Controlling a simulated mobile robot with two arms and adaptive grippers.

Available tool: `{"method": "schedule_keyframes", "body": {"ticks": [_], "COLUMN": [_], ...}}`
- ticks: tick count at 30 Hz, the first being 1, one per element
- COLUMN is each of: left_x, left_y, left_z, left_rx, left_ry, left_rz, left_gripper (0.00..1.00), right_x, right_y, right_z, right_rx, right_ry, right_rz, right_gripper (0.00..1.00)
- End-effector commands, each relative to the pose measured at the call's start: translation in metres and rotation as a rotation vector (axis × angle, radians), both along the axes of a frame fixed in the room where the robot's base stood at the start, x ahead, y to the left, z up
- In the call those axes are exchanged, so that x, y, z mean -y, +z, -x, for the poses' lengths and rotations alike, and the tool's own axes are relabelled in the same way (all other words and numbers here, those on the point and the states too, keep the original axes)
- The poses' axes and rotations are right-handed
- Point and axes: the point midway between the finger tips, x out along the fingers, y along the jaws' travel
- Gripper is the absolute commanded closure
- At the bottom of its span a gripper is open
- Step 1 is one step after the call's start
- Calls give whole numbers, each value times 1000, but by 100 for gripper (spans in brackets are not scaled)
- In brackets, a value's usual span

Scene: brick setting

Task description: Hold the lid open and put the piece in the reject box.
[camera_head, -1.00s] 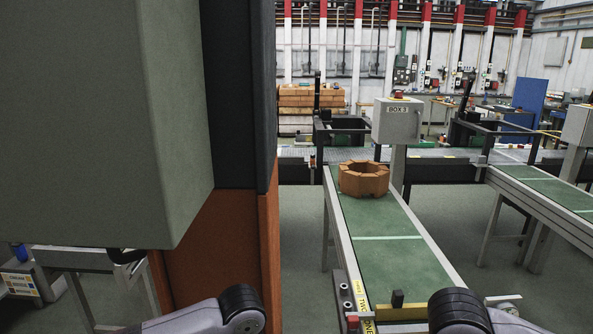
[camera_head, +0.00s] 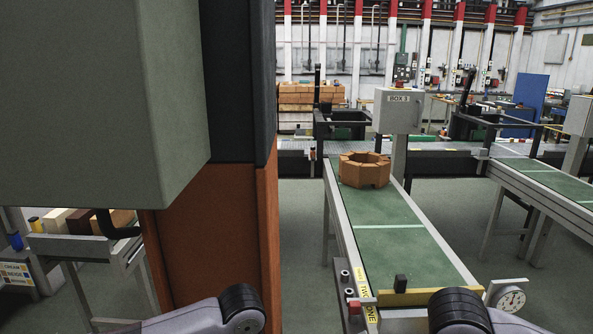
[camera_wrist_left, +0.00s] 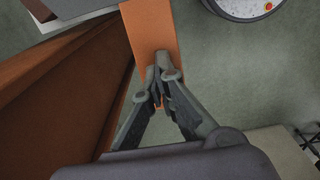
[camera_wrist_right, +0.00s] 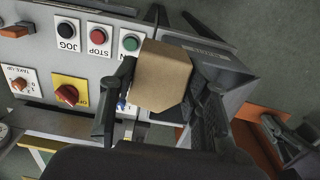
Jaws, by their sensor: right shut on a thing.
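In the right wrist view, my right gripper (camera_wrist_right: 160,105) is shut on a tan, block-like piece (camera_wrist_right: 163,76), held between its two fingers above a grey control panel. A grey box-like shape (camera_wrist_right: 222,72) lies behind the piece; I cannot tell whether it is the reject box. In the left wrist view, my left gripper (camera_wrist_left: 163,72) has its fingertips together over an orange strip (camera_wrist_left: 148,28); I cannot tell whether they touch it. No thing shows between its fingers. In the head view both grippers are out of sight; no lid is clearly identifiable.
A tall grey-and-orange structure (camera_head: 225,240) blocks the left of the head view. A green conveyor (camera_head: 405,258) carries a ring of bricks (camera_head: 364,169) at its far end. A dial gauge (camera_head: 507,299) stands at its near right. The panel (camera_wrist_right: 50,60) has several buttons.

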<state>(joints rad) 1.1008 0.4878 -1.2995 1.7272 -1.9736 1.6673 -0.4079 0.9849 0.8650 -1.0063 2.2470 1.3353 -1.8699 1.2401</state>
Motion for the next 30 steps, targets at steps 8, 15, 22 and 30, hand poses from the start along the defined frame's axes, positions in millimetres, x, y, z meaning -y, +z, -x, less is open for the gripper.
{"method": "schedule_keyframes", "body": {"ticks": [8,15,22,30], "left_x": [0,0,0,-1], "left_y": [-21,-35,-49,-66], "left_z": [0,0,0,2], "left_rx": [-1,-1,-1,-7], "left_ry": [0,0,0,-1], "left_rz": [0,0,-1,-5], "left_gripper": [100,100,100,100], "right_x": [0,0,0,0], "right_y": [-20,-34,-48,-62], "right_z": [0,0,0,0], "right_rx": [0,0,0,1], "right_ry": [0,0,0,0], "right_rz": [0,0,0,0], "right_gripper": [86,86,86,86]}}
